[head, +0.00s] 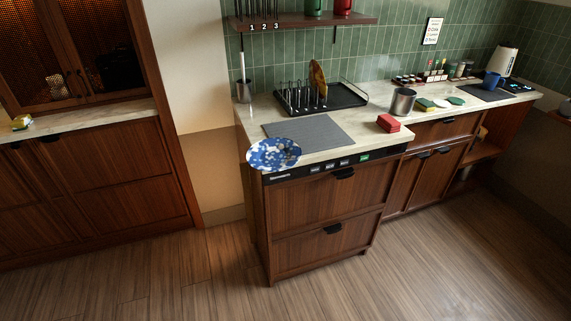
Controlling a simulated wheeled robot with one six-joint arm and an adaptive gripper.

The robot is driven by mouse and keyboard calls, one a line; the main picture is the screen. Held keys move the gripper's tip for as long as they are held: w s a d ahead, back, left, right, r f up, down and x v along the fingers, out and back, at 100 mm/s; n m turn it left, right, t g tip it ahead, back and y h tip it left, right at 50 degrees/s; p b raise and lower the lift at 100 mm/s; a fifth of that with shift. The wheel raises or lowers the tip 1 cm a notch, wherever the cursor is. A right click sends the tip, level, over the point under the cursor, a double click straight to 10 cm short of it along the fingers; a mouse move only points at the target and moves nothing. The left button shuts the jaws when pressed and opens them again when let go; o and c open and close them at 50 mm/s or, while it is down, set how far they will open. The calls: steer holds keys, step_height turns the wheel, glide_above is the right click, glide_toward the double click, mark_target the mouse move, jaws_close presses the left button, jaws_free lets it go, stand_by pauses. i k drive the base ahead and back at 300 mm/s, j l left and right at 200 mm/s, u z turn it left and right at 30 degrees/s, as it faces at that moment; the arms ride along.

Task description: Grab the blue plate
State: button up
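The blue plate (273,154) has white speckles. In the head view it sits at the front left corner of the light stone counter (238,122), partly over the edges. It looks slightly tilted, and I cannot tell how it is supported. My gripper is not in view, and no part of my arm shows near the plate.
A grey mat (308,132) lies just behind the plate. A black dish rack (340,97), a metal pot (403,101) and a red block-like item (388,123) stand farther back and right. The wood floor (180,275) in front is clear.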

mark_target(274, 155)
steer(key=i+l, duration=0.4)
steer(key=i+l+u, duration=0.1)
steer(key=i+l, duration=0.3)
steer(key=l, duration=0.2)
steer(key=i+l, duration=0.4)
steer(key=l, duration=0.15)
